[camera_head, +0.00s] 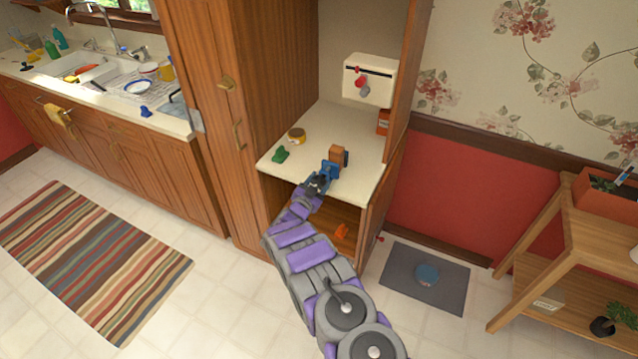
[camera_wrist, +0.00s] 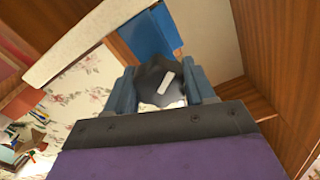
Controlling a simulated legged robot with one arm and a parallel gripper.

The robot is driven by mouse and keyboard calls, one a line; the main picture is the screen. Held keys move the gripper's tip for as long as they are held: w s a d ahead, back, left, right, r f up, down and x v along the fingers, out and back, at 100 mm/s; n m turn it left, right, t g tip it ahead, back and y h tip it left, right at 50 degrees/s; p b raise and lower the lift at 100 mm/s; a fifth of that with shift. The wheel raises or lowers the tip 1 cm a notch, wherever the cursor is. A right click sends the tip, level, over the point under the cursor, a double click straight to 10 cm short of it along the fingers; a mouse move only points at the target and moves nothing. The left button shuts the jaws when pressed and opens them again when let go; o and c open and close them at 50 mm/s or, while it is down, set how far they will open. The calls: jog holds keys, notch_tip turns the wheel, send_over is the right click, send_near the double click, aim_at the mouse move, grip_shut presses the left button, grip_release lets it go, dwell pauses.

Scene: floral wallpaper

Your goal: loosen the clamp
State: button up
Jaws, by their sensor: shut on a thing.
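The blue clamp (camera_head: 329,170) sits at the front of the cream shelf in the open cabinet, by a brown wooden block (camera_head: 337,154). Whether its jaws press on the block cannot be made out. My gripper (camera_head: 317,184) reaches in from below at the shelf's front edge. In the wrist view the clamp's blue body (camera_wrist: 150,36) is just beyond the fingers. The blue-grey fingers of my gripper (camera_wrist: 164,88) stand on either side of a dark grey knob (camera_wrist: 158,76) with a pale mark and are shut on it. The knob's far side is hidden.
Cabinet walls (camera_head: 240,80) close in both sides. An orange object (camera_head: 341,231) lies in the compartment below. A grey mat (camera_head: 445,290) is right of my arm.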

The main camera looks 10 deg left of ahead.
jog(key=shift+s+a+f+n, duration=0.1)
jog(key=shift+s+f+n, duration=0.05)
jog(key=shift+f+n, duration=0.4)
jog(key=o, duration=0.7)
jog(key=shift+o, duration=0.7)
jog(key=shift+a+f, duration=0.1)
jog(key=shift+o, duration=1)
jog(key=shift+a+r, duration=0.1)
jog(key=shift+r, duration=0.2)
jog(key=shift+d, duration=0.2)
jog(key=shift+s+r, duration=0.1)
jog(key=shift+s, duration=0.1)
jog(key=p+v, duration=0.2)
jog(key=v, duration=1.5)
jog(key=shift+a, duration=0.25)
jog(key=shift+w, duration=0.15)
